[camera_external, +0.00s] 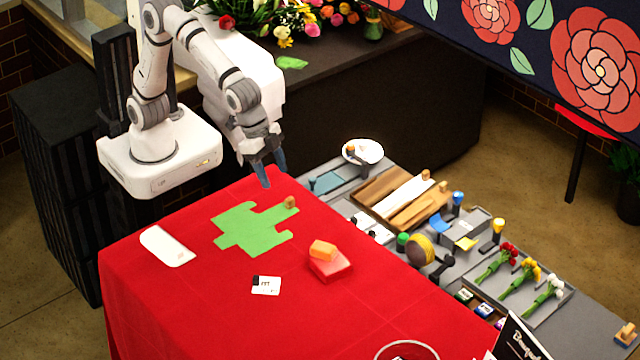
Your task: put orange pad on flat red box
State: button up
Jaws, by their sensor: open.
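The orange pad (323,249) rests on top of the flat red box (331,268), toward its back left side. The red box lies on the red cloth of the table, right of the green cross-shaped sheet. My gripper (266,176) hangs above the far edge of the red table, pointing down. It is open and empty, well apart from the pad and the box.
The green sheet (250,230) lies flat with a small brown block (290,202) at its right arm. A white plate (167,246) and a white card (266,285) lie on the red table (210,310). A grey side table (590,310) holds trays, tools and flowers.

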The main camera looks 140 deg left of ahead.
jog(key=s+d+m, duration=0.1)
jog(key=s+d, duration=0.1)
jog(key=s, duration=1.5)
jog(key=s+d+f+m+h, duration=0.1)
jog(key=s+d+m, duration=0.1)
jog(key=s, duration=1.5)
jog(key=shift+g, duration=0.3)
